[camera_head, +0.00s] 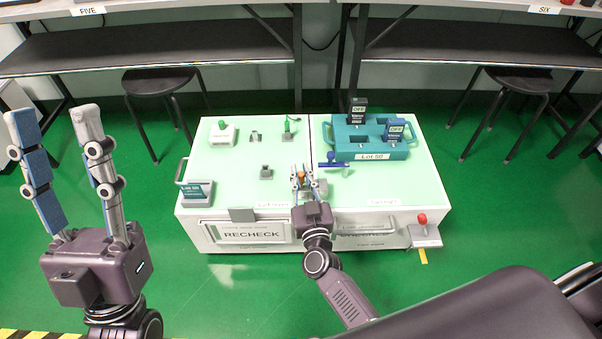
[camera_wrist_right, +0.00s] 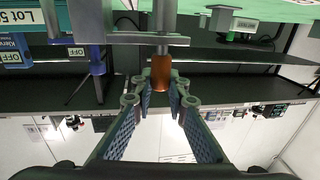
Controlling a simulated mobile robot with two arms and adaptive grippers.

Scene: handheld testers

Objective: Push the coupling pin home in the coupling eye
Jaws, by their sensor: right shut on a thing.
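My right gripper (camera_head: 304,186) is at the front middle of the light green worktop, where the left and right carts meet. In the right wrist view my right gripper (camera_wrist_right: 161,88) is shut on the orange-brown grip of the coupling pin (camera_wrist_right: 162,76). The pin's grey metal shaft runs on from the grip, across a thin grey metal bar (camera_wrist_right: 125,38) that looks like the coupling eye. How deep the pin sits is not clear. In the head view my fingers mostly hide this spot. My left gripper (camera_head: 62,150) is raised at the far left, fingers apart, empty.
A blue handle (camera_head: 334,160) lies just beyond my right gripper. A teal case (camera_head: 371,142) with blue testers stands on the right cart. A red knob (camera_head: 422,218) sits front right.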

